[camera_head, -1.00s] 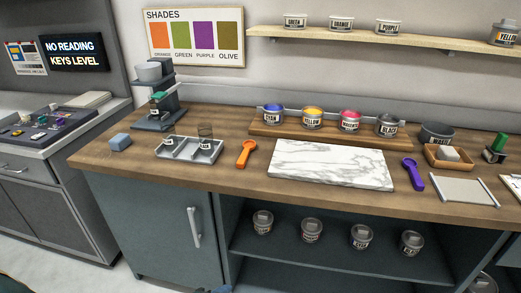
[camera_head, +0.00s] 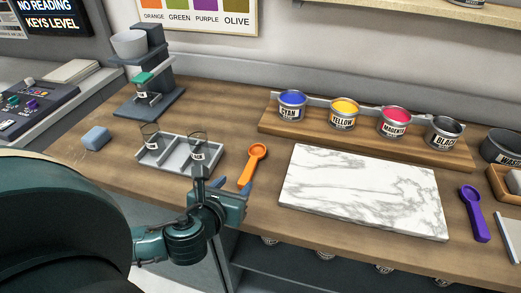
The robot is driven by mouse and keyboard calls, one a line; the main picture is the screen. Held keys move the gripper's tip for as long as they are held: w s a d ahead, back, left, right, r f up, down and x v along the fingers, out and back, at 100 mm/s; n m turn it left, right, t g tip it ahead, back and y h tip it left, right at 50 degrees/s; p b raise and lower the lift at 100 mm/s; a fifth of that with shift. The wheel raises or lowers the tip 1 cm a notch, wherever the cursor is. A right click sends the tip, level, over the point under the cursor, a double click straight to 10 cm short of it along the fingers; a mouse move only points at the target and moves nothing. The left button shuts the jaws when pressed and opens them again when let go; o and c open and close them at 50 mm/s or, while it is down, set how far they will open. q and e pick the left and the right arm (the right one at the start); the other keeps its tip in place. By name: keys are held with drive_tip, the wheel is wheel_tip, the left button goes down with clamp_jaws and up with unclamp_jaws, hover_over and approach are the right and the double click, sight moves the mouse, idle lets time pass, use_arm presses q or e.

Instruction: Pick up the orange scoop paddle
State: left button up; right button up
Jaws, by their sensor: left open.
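The orange scoop paddle (camera_head: 253,165) lies on the wooden counter, between the grey tray and the marble slab. Its round cup end points away from me and its handle points toward the front edge. My left gripper (camera_head: 222,187) is in front of the tray, near the handle's lower end. It is open and looks empty. One finger appears close to the handle tip; I cannot tell whether they touch. My left arm fills the lower left. My right gripper is not in view.
A grey tray (camera_head: 171,163) with two small glass cups is just left of the scoop. A white marble slab (camera_head: 365,190) lies to the right. Ink tins such as cyan (camera_head: 291,106) stand behind on a wooden board. A purple scoop (camera_head: 474,213) lies far right.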

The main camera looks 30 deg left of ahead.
sight(250, 166)
use_arm(q)
drive_tip(key=shift+w+a, duration=0.1)
drive_tip(key=shift+w, duration=0.3)
drive_tip(key=x, duration=0.7)
drive_tip(key=shift+s+f, duration=0.1)
drive_tip(key=shift+s+f+p+x, duration=0.1)
drive_tip(key=shift+f+p+x, duration=0.1)
drive_tip(key=shift+x, duration=1.1)
drive_tip(key=shift+s+f+p+x, duration=0.1)
drive_tip(key=shift+f+p+x, duration=0.1)
drive_tip(key=shift+x, duration=1.15)
drive_tip(key=shift+a, duration=0.15)
drive_tip(key=shift+c, duration=0.2)
clamp_jaws()
